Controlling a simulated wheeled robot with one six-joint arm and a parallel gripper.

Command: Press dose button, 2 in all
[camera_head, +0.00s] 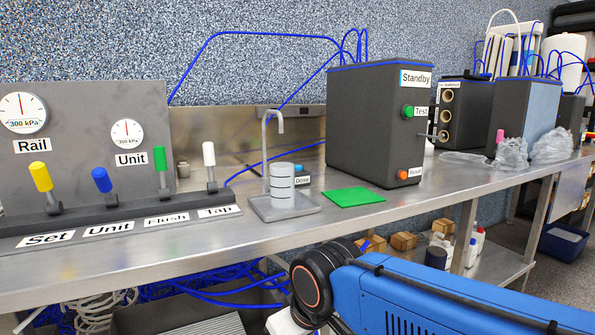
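The dose button is a small blue button (299,168) on a low dark box behind the clear measuring cup; a "Dose" label (302,181) is on the box front. The clear cup (282,185) with dark level lines stands upright on a grey base under a bent spout (268,125). The cup partly hides the dose box. I cannot tell whether the cup holds liquid. My blue arm crosses the lower right, below and in front of the bench edge. My gripper is outside the picture.
The steel bench (150,260) holds a panel of coloured levers (101,180) at left. A dark "Standby" box (375,125) stands right of the cup, behind a green mat (353,196). Crumpled clear bags (512,153) lie farther right. Blue tubing runs overhead. Bare bench lies in front of the cup.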

